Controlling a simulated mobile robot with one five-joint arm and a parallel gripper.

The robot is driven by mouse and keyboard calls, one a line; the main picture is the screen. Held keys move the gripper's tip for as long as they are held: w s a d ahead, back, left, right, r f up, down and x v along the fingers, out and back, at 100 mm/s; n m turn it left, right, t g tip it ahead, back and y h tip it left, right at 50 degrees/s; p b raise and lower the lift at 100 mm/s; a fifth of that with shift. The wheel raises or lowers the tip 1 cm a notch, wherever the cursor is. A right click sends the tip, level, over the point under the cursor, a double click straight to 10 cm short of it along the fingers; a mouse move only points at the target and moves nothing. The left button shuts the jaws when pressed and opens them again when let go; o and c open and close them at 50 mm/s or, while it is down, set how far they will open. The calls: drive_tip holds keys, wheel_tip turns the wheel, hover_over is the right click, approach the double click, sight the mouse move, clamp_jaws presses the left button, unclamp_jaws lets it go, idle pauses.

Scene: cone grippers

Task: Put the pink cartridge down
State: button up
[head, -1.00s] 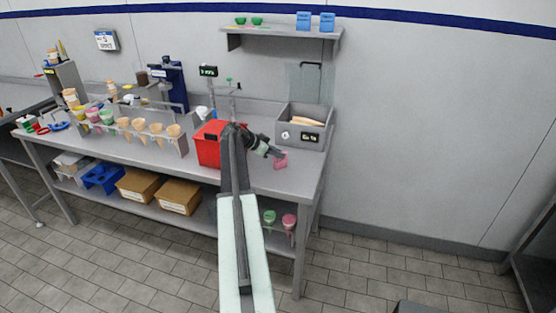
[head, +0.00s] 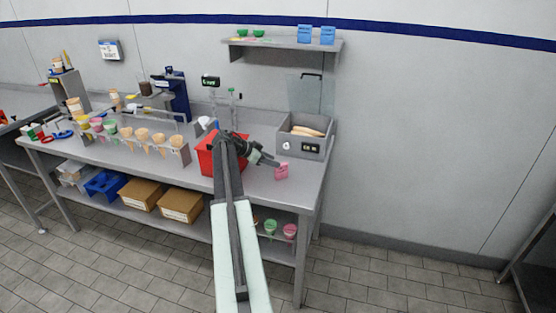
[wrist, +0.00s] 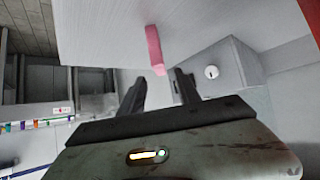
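The pink cartridge (head: 281,171) stands on the metal table top near its right end, in front of the grey bin. In the wrist view the pink cartridge (wrist: 154,48) lies beyond the fingertips, against the pale table surface. My gripper (head: 274,161) is just left of and slightly above the cartridge in the head view. In the wrist view my gripper (wrist: 160,84) has its two fingers spread apart with nothing clasped between them. The cartridge looks free of the fingers, though its lower end comes close to the gap between the tips.
A red container (head: 206,160) stands left of my gripper, partly behind my arm. The grey bin (head: 318,146) holds tan items. A cone rack (head: 180,152) stands further left. A wall shelf (head: 280,42) is above. Bare table top lies around the cartridge.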

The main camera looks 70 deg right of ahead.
drive_tip(key=p+v, duration=0.3)
drive_tip(key=v, duration=0.4)
drive_tip(key=shift+a+r, duration=0.15)
drive_tip(key=shift+a, duration=0.05)
drive_tip(key=shift+w, duration=0.15)
drive_tip(key=w+a+f+n+t+y, duration=0.15)
drive_tip(key=w+a+n, duration=0.35)
drive_tip(key=a, duration=0.5)
drive_tip(key=w+a+f+n+t, duration=0.2)
drive_tip(key=w+a+f, duration=0.1)
drive_tip(key=w+a, duration=0.6)
drive_tip(key=w+a+f+n+t+y, duration=0.15)
drive_tip(key=w+a+n, duration=0.3)
drive_tip(key=a, duration=0.65)
drive_tip(key=a+f+n+t+y, duration=0.1)
drive_tip(key=a+n, duration=0.6)
drive_tip(key=a, duration=1.4)
drive_tip(key=a+f+n+t+y, duration=0.1)
drive_tip(key=a+n, duration=0.7)
drive_tip(key=a, duration=1.4)
drive_tip(key=f+y, duration=0.1)
drive_tip(key=y, duration=0.1)
drive_tip(key=shift+w+f+y, duration=0.2)
drive_tip(key=shift+w+y, duration=0.15)
drive_tip(key=shift+y, duration=0.05)
